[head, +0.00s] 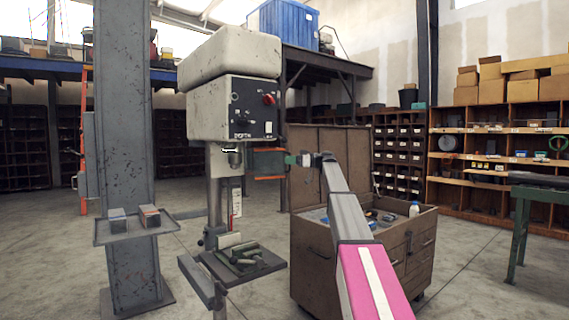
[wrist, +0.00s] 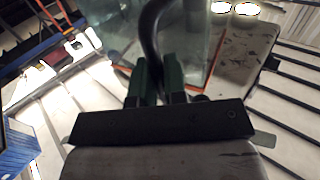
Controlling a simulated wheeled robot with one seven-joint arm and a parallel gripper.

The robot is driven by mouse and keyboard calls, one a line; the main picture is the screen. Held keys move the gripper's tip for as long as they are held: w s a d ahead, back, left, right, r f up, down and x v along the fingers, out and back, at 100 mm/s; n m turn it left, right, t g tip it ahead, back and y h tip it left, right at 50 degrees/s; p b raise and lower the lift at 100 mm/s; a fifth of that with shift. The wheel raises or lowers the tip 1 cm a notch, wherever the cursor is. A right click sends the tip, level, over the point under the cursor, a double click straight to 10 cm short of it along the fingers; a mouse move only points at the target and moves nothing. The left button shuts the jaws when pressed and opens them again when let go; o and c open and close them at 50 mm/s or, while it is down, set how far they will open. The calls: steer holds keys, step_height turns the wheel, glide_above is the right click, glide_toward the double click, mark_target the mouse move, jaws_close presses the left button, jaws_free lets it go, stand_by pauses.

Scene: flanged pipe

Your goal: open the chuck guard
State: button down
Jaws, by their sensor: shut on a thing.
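The drill press (head: 234,105) stands left of centre, with its chuck (head: 235,158) under the head. The chuck guard (head: 265,164) is a clear pane with orange edges, to the right of the chuck in the head view. In the wrist view the clear guard (wrist: 198,45) fills the upper middle, with an orange strip along its edge. A dark curved handle (wrist: 150,28) runs down between the green fingers. My gripper (head: 290,159), also in the wrist view (wrist: 160,70), is shut on this handle. The exact grip point is partly hidden by the fingers.
A brown tool cabinet (head: 335,262) with an upright lid stands under my arm. A grey column (head: 127,150) with a small shelf (head: 150,232) stands left of the press. The press table (head: 243,262) holds a vise. Open floor lies between the cabinet and the green bench (head: 522,205).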

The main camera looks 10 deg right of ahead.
steer(key=shift+w+d+n+g, duration=0.25)
steer(key=shift+w+g, duration=0.1)
steer(key=shift+w, duration=0.5)
steer(key=shift+w+d+n+g, duration=0.15)
steer(key=shift+w+g, duration=0.25)
steer(key=shift+w, duration=0.5)
steer(key=shift+w+d+n+g, duration=0.15)
steer(key=shift+w+n+g, duration=0.2)
steer(key=shift+w, duration=0.5)
steer(key=c, duration=1.2)
jaws_free()
steer(key=shift+d, duration=0.1)
steer(key=d, duration=1)
steer(key=shift+s+d, duration=0.3)
